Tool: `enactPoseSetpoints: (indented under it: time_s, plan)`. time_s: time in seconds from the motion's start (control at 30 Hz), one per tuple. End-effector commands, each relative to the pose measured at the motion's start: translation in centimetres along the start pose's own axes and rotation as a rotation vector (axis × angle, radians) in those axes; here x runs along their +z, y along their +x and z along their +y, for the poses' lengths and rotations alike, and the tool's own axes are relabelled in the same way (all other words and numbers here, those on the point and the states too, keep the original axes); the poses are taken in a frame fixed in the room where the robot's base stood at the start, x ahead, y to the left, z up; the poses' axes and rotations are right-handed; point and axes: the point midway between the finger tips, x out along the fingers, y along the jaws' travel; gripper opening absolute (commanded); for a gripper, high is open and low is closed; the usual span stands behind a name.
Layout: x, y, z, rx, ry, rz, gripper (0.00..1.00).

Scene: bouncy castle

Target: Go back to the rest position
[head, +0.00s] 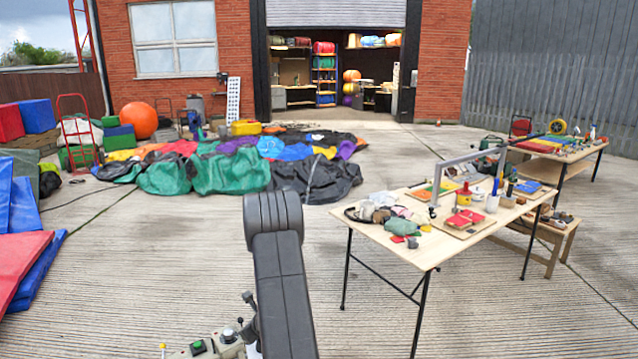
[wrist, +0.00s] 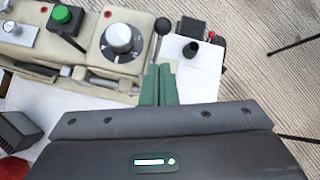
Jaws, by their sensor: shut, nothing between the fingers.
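My gripper (wrist: 160,72) shows in the wrist view as two green fingers closed against each other, with nothing between them. The fingers point at a beige control panel (wrist: 75,42) with a green button, a dial and a black-knobbed lever. I cannot tell whether they touch it, or whether the panel is part of my own body. In the head view my dark arm rises at the bottom middle and hides what is behind it; the gripper itself is not visible there. The panel also shows at the bottom of the head view (head: 200,346).
A work table (head: 425,255) with cloths, boards and tools stands to the right, a second table (head: 560,155) behind it. Crumpled coloured fabric (head: 230,172) lies ahead. Red and blue mats (head: 25,255) are at the left. Bare concrete lies between.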

Motion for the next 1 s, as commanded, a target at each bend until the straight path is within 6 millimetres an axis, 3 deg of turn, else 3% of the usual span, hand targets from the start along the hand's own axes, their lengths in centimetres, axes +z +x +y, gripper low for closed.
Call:
enactPoseSetpoints:
  time_s: [0.03,0.2,0.63,0.77,1.0]
  plan:
    - [-0.9,0.0,0.1,-0.002,0.004,0.001,0.0]
    - [-1.8,-0.4,0.5,-0.002,0.002,0.001,0.0]
    - [-1.9,-0.5,0.5,-0.001,0.0,0.0,0.0]
    - [-1.3,-0.5,0.4,-0.001,0.0,0.0,0.0]
    - [1.5,-0.2,-0.9,0.002,-0.003,-0.002,0.0]
